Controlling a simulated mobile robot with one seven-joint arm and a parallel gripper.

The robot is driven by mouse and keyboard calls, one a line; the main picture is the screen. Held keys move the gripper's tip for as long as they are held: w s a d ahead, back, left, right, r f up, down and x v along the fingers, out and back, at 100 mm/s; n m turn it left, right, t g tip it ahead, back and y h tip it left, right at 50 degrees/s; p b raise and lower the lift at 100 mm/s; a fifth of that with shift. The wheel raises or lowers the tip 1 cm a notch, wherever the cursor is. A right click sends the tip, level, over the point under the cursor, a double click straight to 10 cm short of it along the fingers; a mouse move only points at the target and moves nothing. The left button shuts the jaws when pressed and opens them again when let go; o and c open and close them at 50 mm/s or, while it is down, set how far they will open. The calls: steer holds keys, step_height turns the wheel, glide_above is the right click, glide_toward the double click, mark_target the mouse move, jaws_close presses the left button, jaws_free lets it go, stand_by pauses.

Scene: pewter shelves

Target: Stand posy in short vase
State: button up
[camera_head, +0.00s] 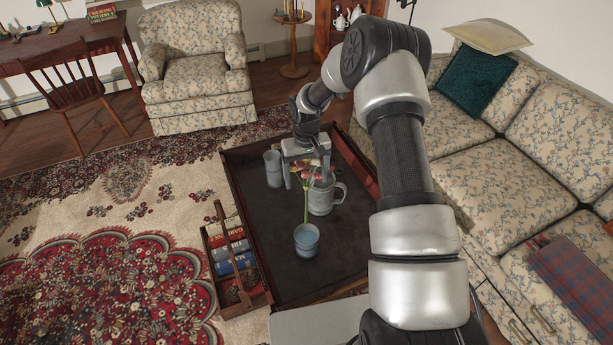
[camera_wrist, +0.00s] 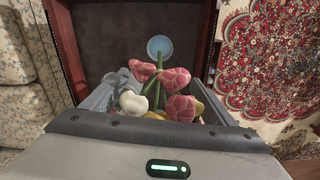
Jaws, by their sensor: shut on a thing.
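My gripper (camera_head: 305,180) is shut on the posy (camera_head: 306,207), near its flower heads, over the dark table. The green stems point down toward the short blue vase (camera_head: 306,244), which stands upright on the table. In the wrist view the pink and white flowers of the posy (camera_wrist: 172,80) sit between my fingers (camera_wrist: 165,105), and the stems run toward the round blue vase (camera_wrist: 159,47). The stem ends appear at or just above the vase's far rim; I cannot tell whether they are inside.
A taller blue-grey vase (camera_head: 273,170) stands to the left and a grey mug-like pitcher (camera_head: 322,202) stands close right of the stems. The table (camera_head: 270,215) has raised wooden edges. A book caddy (camera_head: 256,300) lies left; a sofa (camera_head: 470,150) is right.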

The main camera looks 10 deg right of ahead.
steer(key=b, duration=0.2)
glide_above(306, 210)
steer(key=shift+w+d+f, duration=0.1)
steer(key=shift+w+f, duration=0.15)
steer(key=shift+f, duration=1.05)
steer(key=shift+w+d+f, duration=0.1)
steer(key=shift+w+f, duration=0.1)
steer(key=shift+f, duration=1.05)
steer(key=shift+f+b, duration=4.9)
steer(key=shift+f, duration=1.1)
steer(key=o, duration=1.5)
steer(key=shift+c, duration=0.2)
step_height(306, 210, up, 17)
steer(key=shift+r+p, duration=0.2)
steer(key=shift+p, duration=0.8)
